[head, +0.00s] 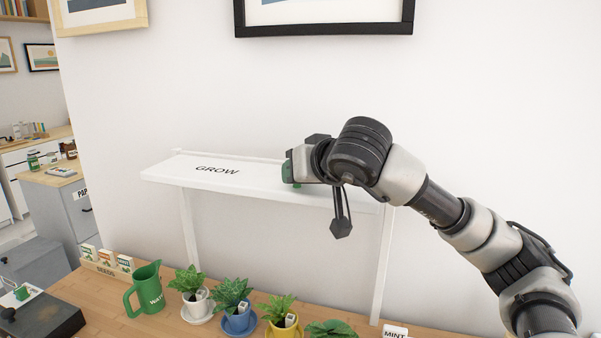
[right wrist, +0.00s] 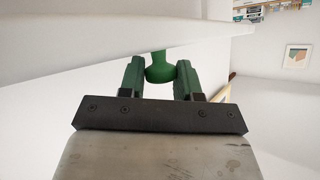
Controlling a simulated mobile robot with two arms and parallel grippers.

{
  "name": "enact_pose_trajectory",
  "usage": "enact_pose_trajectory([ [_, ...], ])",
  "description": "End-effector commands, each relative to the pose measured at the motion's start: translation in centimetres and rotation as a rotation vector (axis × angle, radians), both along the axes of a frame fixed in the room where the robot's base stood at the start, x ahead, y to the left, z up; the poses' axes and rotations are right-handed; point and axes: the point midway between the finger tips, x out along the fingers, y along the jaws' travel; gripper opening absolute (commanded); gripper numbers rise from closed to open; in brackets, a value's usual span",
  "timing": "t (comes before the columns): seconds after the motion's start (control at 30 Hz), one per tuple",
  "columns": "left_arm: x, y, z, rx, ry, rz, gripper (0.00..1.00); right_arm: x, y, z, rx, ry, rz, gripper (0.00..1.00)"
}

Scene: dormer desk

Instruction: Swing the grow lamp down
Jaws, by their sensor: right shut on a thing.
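The grow lamp (head: 218,170) is a long white panel marked GROW, raised above the desk on white posts against the wall. My right gripper (head: 296,170) is at the panel's front edge, right of the lettering. In the right wrist view the lamp's green knob (right wrist: 159,70) sits between the two green fingers, under the pale panel (right wrist: 130,35). The gripper is shut on this knob. In the head view the gripper and wrist partly hide the knob and the panel's right part. My left gripper is not in view.
Below the lamp, several potted plants stand on the wooden desk (head: 100,290), including a yellow pot (head: 281,328) and a blue pot (head: 238,322). A green watering can (head: 146,292) and a seed packet box (head: 106,264) are at left. A MINT sign (head: 395,332) is at right.

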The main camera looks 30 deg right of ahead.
Motion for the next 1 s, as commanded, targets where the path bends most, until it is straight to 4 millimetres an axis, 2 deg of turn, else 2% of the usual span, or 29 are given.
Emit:
enact_pose_trajectory([
  [0.03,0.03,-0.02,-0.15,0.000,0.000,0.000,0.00,-0.09,0.47,-1.07,0.002,0.026,0.010,0.00],
  [0.37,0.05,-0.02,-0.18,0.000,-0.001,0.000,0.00,-0.11,0.54,-1.22,0.001,0.029,0.011,0.00],
  [0.4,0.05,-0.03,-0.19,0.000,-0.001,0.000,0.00,-0.11,0.54,-1.23,0.001,0.029,0.011,0.38],
  [0.43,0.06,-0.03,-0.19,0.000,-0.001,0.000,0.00,-0.11,0.53,-1.23,0.000,0.030,0.010,0.42],
  [1.0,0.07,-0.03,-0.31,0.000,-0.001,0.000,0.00,-0.54,0.43,-0.99,0.000,0.028,0.009,0.43],
])
